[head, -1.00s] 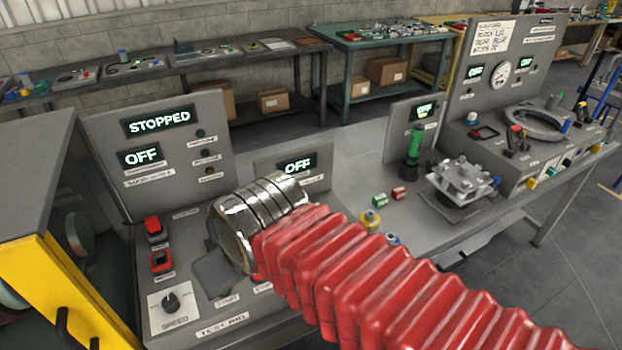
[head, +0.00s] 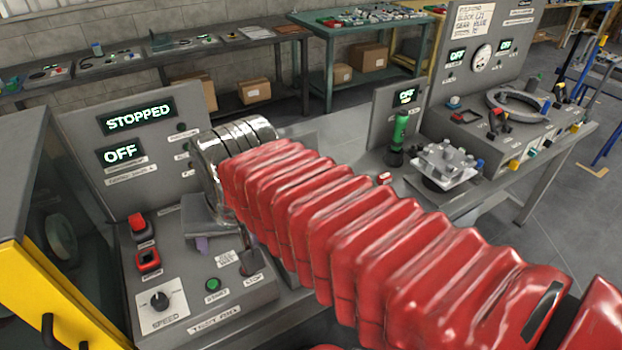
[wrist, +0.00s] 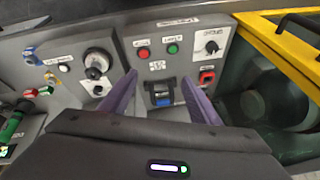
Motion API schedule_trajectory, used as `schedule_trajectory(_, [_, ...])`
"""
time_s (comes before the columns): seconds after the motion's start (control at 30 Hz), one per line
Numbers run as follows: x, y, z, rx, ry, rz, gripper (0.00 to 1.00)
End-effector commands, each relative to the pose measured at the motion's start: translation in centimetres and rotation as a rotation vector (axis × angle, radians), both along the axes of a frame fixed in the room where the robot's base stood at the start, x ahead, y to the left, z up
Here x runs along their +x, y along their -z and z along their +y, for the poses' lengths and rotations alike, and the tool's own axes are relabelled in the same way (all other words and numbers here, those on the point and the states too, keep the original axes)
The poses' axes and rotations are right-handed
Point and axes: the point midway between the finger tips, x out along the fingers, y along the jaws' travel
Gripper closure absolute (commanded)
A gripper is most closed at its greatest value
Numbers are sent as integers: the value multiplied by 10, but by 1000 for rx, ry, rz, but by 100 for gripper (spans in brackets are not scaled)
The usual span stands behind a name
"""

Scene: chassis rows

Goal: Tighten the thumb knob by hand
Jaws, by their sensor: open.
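My gripper (wrist: 162,92) is open, its two purple fingers spread above the grey test panel (wrist: 133,35) in the wrist view. A black fixture with a blue part (wrist: 163,92) shows between the fingers, apart from both. A round black knob with a pale rim (wrist: 100,62) stands left of the fingers, and a smaller dark knob (wrist: 97,90) lies just below it. I cannot tell for sure which part is the thumb knob.
A yellow-framed housing (head: 60,300) stands close at the left.

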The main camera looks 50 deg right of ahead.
Motion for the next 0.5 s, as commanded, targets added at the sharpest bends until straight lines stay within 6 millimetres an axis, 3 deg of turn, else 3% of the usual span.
schedule_trajectory(0.5, [17,-8,-117,379,1156,141,43])
